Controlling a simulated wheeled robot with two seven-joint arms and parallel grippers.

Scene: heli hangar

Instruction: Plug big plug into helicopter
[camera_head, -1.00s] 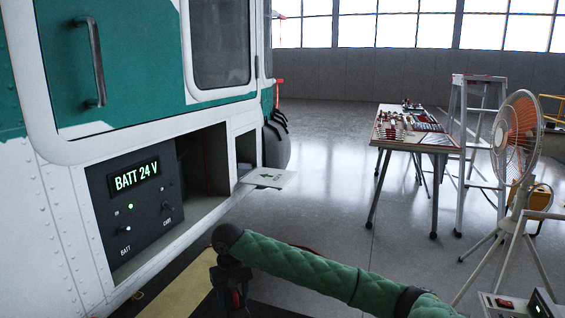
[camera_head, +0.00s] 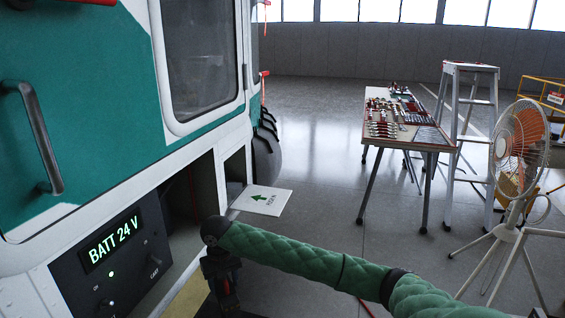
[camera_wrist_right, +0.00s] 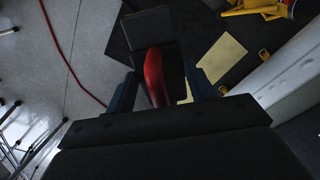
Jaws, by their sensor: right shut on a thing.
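The helicopter (camera_head: 95,85), white and teal, fills the left side of the head view. Its lower side has an open bay (camera_head: 187,208) and a black panel (camera_head: 95,262) lit with "BATT 24 V". A white flap (camera_head: 262,200) with a green arrow juts out beside the bay. My right gripper (camera_head: 222,293) is below the bay, under my green padded arm. In the wrist view its fingers (camera_wrist_right: 161,92) are shut on a red grip (camera_wrist_right: 154,75) joined to a black block (camera_wrist_right: 150,28), apparently the big plug. Its contact face is hidden. My left gripper is not in view.
A tool table (camera_head: 400,125), a stepladder (camera_head: 470,130) and a standing fan (camera_head: 517,150) are on the right. A red cable (camera_wrist_right: 68,55) runs over the grey floor in the wrist view. The floor between helicopter and table is clear.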

